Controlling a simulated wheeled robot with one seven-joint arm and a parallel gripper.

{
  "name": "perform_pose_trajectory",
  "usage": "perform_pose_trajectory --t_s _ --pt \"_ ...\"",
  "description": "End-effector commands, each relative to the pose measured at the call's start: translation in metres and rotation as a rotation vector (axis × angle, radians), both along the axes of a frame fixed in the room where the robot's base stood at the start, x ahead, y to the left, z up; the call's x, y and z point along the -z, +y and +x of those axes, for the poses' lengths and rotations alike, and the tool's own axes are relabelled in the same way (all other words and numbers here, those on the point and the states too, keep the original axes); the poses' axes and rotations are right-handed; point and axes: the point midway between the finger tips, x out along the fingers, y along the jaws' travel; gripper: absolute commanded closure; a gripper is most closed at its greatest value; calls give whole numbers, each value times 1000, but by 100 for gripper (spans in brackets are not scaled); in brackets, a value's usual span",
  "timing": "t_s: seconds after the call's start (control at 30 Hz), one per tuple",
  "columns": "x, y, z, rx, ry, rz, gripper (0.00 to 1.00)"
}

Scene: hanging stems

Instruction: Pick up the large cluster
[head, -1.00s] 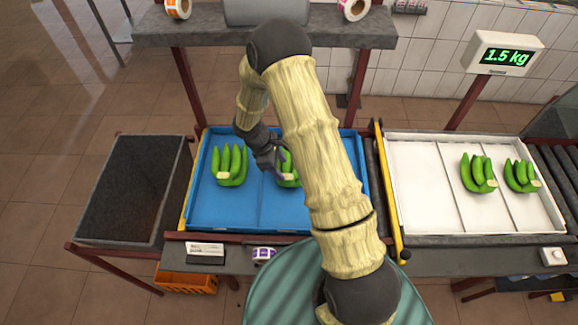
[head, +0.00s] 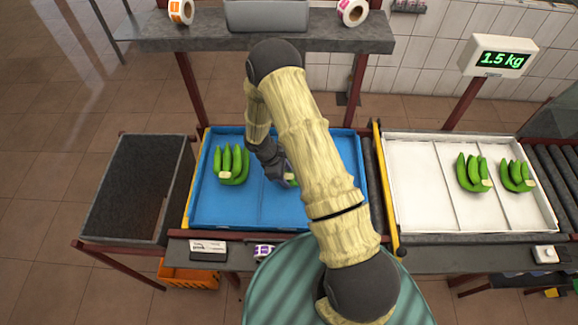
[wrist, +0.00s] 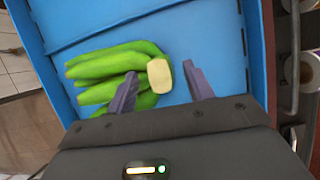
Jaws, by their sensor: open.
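A green banana cluster (wrist: 110,68) lies in the right half of the blue tray (head: 208,207). Its pale cut crown (wrist: 159,76) sits between the fingertips in the wrist view. In the head view only a sliver of it shows beside my gripper (head: 284,175). My gripper (wrist: 162,88) is open, with one dark finger over the bananas and the other over bare blue tray, and does not hold the crown. Another green cluster (head: 231,165) lies in the tray's left half. I cannot tell which of the two is the large one.
A white tray (head: 415,185) at the right holds two more green clusters (head: 473,173). A scale display (head: 500,56) reads 1.5 kg. An empty dark tray (head: 138,190) stands at the left. A grey shelf (head: 210,35) with label rolls crosses behind.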

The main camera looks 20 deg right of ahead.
Motion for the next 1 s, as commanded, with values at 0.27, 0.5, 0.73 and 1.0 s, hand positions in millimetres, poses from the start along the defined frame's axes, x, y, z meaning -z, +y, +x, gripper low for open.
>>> perform_pose_trajectory --t_s 0.27,0.5,0.73,1.0 --pt "0 1 0 -1 0 0 48" --pt "0 1 0 -1 0 0 68" --pt "-2 0 1 0 -3 -1 100" --pt "-3 1 1 -2 -2 -1 100"
